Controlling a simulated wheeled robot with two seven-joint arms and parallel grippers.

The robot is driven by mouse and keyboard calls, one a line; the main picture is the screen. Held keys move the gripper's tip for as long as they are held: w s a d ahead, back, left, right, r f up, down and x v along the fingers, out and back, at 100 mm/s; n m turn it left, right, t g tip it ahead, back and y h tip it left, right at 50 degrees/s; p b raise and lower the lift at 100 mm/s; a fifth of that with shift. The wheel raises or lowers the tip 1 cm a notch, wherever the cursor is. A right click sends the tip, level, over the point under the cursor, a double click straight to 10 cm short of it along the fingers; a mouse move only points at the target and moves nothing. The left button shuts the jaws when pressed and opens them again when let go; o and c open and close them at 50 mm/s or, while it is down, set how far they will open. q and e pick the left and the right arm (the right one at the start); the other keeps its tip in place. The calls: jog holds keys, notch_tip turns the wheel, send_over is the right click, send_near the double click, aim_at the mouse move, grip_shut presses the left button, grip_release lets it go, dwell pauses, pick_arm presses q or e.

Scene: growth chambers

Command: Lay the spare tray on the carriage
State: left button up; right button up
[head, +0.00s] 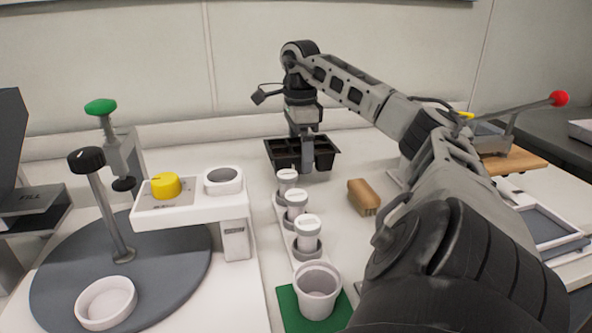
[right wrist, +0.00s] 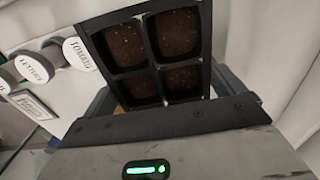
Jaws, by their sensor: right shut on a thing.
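The spare tray looks to be the black cell tray (head: 278,156) at the back middle of the bench. In the right wrist view the tray (right wrist: 152,55) shows dark soil in its cells. My right gripper (head: 307,160) points down at the tray and is shut on its near wall. Whether the tray rests on the bench or is slightly lifted, I cannot tell. I cannot tell for sure which part is the carriage; a wooden board (head: 522,160) with a red-knobbed lever (head: 559,98) stands at the right, partly behind my right arm. My left gripper is out of view.
A rack of white-capped jars (head: 296,204) stands left of my right arm, near a white cup (head: 318,285) on a green mat (head: 290,305). A brown block (head: 363,196) lies right of the jars. A grey round plate (head: 165,275) and white dispenser (head: 190,207) fill the left.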

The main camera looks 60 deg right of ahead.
jog(key=shift+f+b, duration=1.25)
jog(key=shift+f, duration=0.9)
jog(key=o, duration=0.8)
